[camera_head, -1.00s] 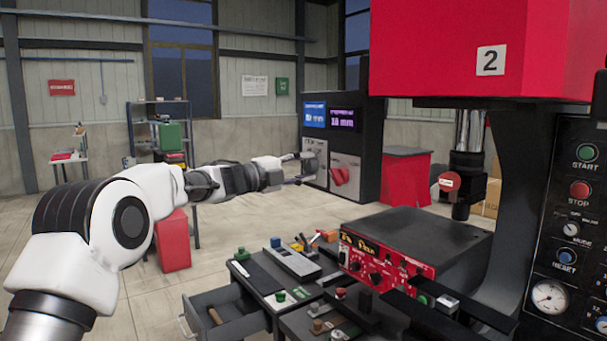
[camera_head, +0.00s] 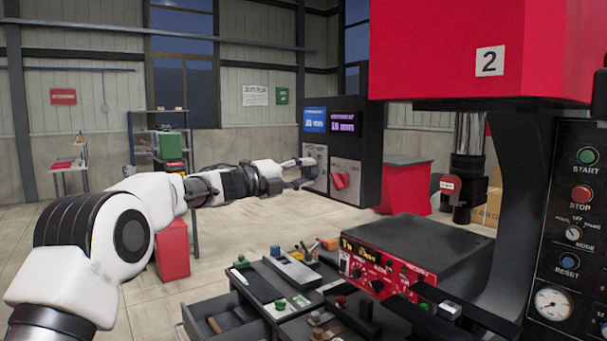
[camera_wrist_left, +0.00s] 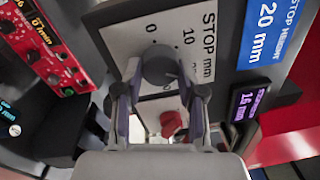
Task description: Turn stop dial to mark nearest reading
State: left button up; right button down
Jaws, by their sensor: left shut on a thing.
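The stop dial (camera_wrist_left: 160,66) is a dark grey round knob on a white plate marked "STOP mm", with figures such as 0 and 10 around it. My left gripper (camera_wrist_left: 161,84) has its two fingers on either side of the dial and is shut on it. In the head view my left gripper (camera_head: 301,172) is at the dark cabinet's front and hides most of the dial. The blue stop height display (camera_wrist_left: 270,25) reads 20 mm. The purple display (camera_wrist_left: 249,101) shows a small reading, 16 or 18 mm. The dial's pointer is not clear. My right gripper is out of view.
A red knob (camera_wrist_left: 172,122) sits beside the dial; it also shows in the head view (camera_head: 341,180). A red-fronted control box (camera_head: 375,262), a bench with small parts and an open drawer (camera_head: 222,318) are nearer. A red press (camera_head: 480,50) stands at right.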

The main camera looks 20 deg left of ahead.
pick_arm(q)
jog(key=o, duration=1.1)
jog(key=shift+f, duration=0.15)
jog(key=shift+o, duration=0.2)
jog(key=v, duration=1.1)
jog(key=shift+s+a, duration=0.25)
jog(key=shift+s, duration=0.1)
